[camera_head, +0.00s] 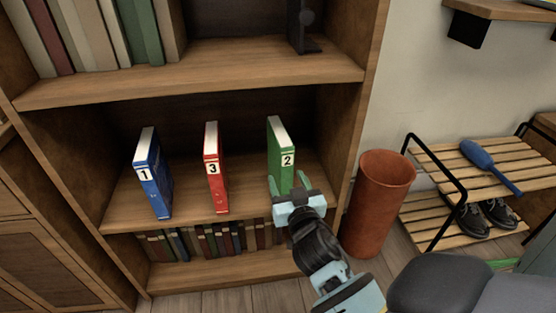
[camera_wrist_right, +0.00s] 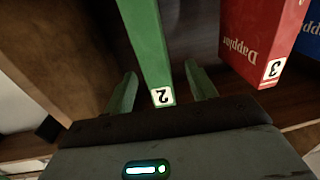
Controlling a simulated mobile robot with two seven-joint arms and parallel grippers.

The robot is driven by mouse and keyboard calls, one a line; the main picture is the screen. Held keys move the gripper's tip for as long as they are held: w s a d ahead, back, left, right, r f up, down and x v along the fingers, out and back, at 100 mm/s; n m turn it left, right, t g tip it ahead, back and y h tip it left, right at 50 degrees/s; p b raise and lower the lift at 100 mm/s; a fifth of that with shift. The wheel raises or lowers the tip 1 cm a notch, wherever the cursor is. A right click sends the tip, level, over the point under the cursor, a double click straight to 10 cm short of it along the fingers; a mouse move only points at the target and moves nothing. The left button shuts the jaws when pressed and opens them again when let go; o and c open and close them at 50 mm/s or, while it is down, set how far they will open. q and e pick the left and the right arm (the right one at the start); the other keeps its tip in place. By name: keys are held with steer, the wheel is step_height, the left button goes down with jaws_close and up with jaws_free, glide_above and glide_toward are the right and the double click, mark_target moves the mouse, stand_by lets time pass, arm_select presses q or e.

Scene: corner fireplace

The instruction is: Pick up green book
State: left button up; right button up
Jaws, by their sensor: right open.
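The green book (camera_head: 280,158), with a white label "2" on its spine, stands upright at the right of the middle shelf. My right gripper (camera_head: 289,184) is open in front of the book's lower spine. In the right wrist view the green book (camera_wrist_right: 149,45) reaches in between the two open fingers of the right gripper (camera_wrist_right: 162,90). A gap shows on each side of the book. My left gripper is not in view.
A red book (camera_head: 214,168) marked "3" and a blue book (camera_head: 152,178) marked "1" stand to the left on the same shelf (camera_head: 185,202). A terracotta-coloured bin (camera_head: 378,205) stands right of the bookcase, beside a slatted shoe rack (camera_head: 480,165).

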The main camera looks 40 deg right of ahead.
mark_target(285, 173)
steer(key=shift+w+d, duration=0.15)
steer(key=shift+w, duration=0.15)
steer(key=shift+x, duration=0.85)
steer(key=shift+w+d+r, duration=0.15)
steer(key=shift+w+d, duration=0.15)
steer(key=shift+w, duration=0.05)
steer(key=x, duration=0.3)
steer(key=b+x, duration=0.1)
steer(key=shift+w+d+r, duration=0.15)
steer(key=shift+d+r, duration=0.1)
steer(key=shift+c, duration=0.2)
